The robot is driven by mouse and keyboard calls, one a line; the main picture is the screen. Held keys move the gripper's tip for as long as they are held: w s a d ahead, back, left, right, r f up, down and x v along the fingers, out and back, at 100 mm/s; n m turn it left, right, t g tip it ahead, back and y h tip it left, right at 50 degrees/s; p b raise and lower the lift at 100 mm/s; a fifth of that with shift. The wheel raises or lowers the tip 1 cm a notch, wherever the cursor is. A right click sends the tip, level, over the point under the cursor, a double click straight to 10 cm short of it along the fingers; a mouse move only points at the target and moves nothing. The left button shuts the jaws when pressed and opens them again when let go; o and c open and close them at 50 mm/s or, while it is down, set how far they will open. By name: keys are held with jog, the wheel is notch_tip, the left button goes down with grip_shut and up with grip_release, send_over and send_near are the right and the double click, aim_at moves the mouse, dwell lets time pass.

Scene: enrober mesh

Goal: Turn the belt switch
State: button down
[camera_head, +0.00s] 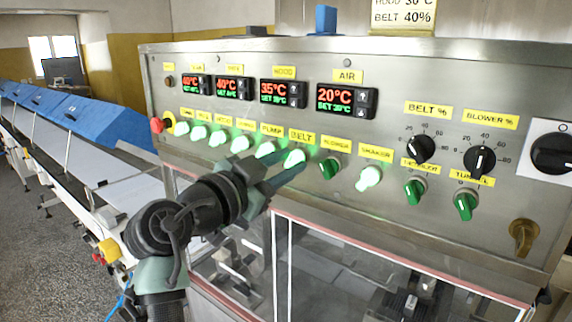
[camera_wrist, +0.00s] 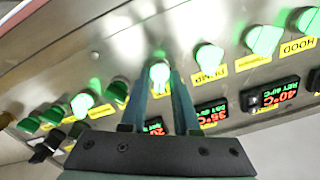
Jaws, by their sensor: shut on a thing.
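The belt switch (camera_head: 294,157) is a green knob, lit brightly, under the yellow BELT label (camera_head: 302,136) on the steel control panel. My gripper (camera_head: 288,168) reaches up to it from the lower left and is shut on it. In the wrist view, which shows the panel upside down, the same lit switch (camera_wrist: 160,70) sits between the tips of my two fingers (camera_wrist: 160,82). The fingers partly hide the switch, so its exact angle is hard to read.
Lit green switches, such as the pump switch (camera_head: 265,149), stand close on the left. The unlit blower switch (camera_head: 330,168) and lit shaker switch (camera_head: 368,178) are on the right. A red button (camera_head: 157,125) sits at the panel's left edge. A conveyor with blue covers (camera_head: 85,118) runs left.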

jog(key=n+b, duration=0.1)
jog(key=n, duration=0.4)
jog(key=shift+n, duration=0.3)
jog(key=n, duration=0.5)
jog(key=shift+n, duration=0.3)
dwell(0.3)
jog(key=c, duration=0.9)
grip_release()
jog(key=shift+s, duration=0.1)
